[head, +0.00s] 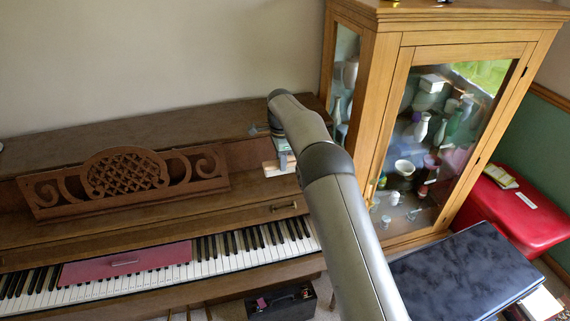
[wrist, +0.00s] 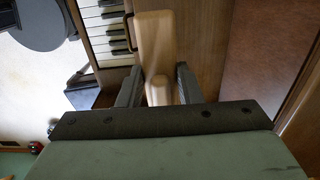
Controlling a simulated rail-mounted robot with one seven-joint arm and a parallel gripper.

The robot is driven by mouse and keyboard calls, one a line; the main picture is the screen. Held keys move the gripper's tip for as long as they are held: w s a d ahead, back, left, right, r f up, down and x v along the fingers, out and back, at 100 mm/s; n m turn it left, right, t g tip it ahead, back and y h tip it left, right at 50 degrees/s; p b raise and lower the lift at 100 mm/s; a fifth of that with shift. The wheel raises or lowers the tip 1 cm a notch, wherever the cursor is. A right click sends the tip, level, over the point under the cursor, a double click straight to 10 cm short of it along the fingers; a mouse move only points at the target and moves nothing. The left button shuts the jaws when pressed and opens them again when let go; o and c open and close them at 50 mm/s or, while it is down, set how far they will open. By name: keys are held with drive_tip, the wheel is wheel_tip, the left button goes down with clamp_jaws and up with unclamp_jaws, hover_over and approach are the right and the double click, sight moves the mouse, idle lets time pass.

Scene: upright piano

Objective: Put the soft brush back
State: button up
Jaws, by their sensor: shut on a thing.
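The soft brush shows in the wrist view as a pale wooden block with a narrower handle (wrist: 154,42). Its handle end lies between the two fingers of my gripper (wrist: 158,84), which is shut on it. In the head view my gripper (head: 283,158) is above the right part of the piano, in front of its upper panel. The pale brush (head: 271,168) juts out to the left below it. The bristles cannot be made out, and my arm covers part of the view. I cannot tell whether the brush touches the piano.
The piano has a carved music stand (head: 125,172) and white keys (head: 225,266) with a pink-red flat piece (head: 125,263) lying over some. A dark box (head: 281,302) stands below the keyboard. A glass-fronted cabinet (head: 393,90) stands close on the right, beside a dark bench (head: 465,272).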

drive_tip(key=w+f, duration=0.1)
drive_tip(key=w+d+f+p, duration=0.1)
drive_tip(key=f, duration=0.1)
drive_tip(key=shift+w, duration=0.3)
drive_tip(key=shift+w+f, duration=0.15)
drive_tip(key=shift+f, duration=1.8)
drive_tip(key=o, duration=0.9)
drive_tip(key=shift+o, duration=0.2)
wheel_tip(320, 180, up, 12)
drive_tip(key=shift+r+p, duration=0.25)
drive_tip(key=shift+p, duration=0.15)
